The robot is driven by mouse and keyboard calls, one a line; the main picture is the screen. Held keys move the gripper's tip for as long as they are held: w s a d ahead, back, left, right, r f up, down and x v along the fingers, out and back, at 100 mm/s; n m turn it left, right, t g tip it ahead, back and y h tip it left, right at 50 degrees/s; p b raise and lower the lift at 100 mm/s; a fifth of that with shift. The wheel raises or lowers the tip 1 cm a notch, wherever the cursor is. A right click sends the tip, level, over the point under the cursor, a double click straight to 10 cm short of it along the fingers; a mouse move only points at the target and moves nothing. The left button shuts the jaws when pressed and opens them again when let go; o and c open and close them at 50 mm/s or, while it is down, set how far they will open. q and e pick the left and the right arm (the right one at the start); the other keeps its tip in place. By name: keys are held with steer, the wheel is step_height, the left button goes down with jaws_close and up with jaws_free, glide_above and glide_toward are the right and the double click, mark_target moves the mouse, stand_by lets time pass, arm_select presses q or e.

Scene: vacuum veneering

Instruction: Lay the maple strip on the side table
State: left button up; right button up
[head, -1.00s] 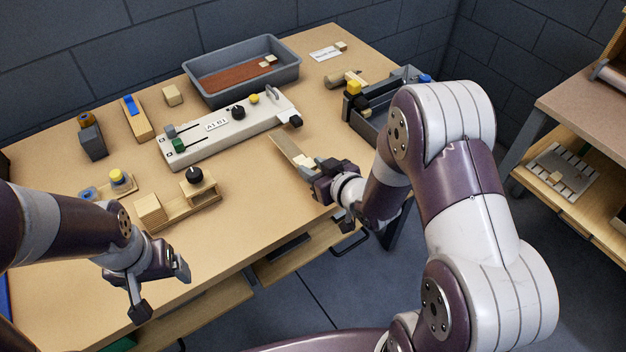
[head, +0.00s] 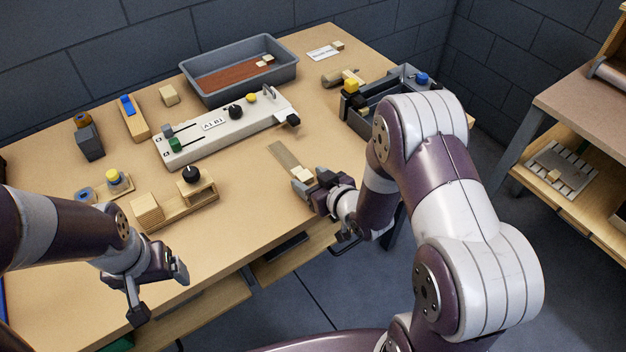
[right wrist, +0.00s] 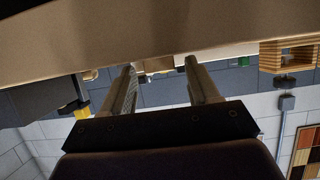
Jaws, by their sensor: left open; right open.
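A thin pale tan strip (head: 285,157), probably the maple strip, lies on the bench in front of the clamp-like fixture. A small pale block (head: 302,174) sits at its near end. My right gripper (head: 310,190) is open close beside that near end; the fingers partly hide the contact area. In the right wrist view the two fingers (right wrist: 161,70) stand apart, with no strip clearly visible between them. My left gripper (head: 160,291) is open and empty over the bench's front edge. A table with a brown top (head: 585,100), likely the side table, stands at the right.
A grey tray (head: 292,78) and the long white fixture (head: 205,149) stand behind the strip. A dark tool box (head: 352,119) is at the right end of the bench. A wooden block holder (head: 178,216) lies left of my right gripper. A floor gap separates bench and side table.

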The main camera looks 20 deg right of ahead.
arm_select(q)
steer(key=shift+r+p, duration=0.3)
arm_select(e)
steer(key=shift+r, duration=0.35)
arm_select(q)
steer(key=shift+r+p, duration=0.35)
arm_select(e)
steer(key=s+d+r+m+g+h, duration=0.1)
steer(key=s+d+r+g+h, duration=0.3)
steer(key=s+d, duration=0.45)
arm_select(q)
step_height(320, 180, up, 4)
steer(key=p, duration=0.4)
arm_select(e)
steer(key=s+a+r+m+g, duration=0.2)
steer(key=s+a+r+g, duration=0.2)
steer(key=s, duration=0.6)
step_height(320, 180, up, 3)
steer(key=g, duration=0.3)
steer(key=shift+s+a+f+m+h, duration=0.2)
steer(key=shift+m+h, duration=0.1)
steer(key=shift+m, duration=0.1)
steer(key=shift+w, duration=0.1)
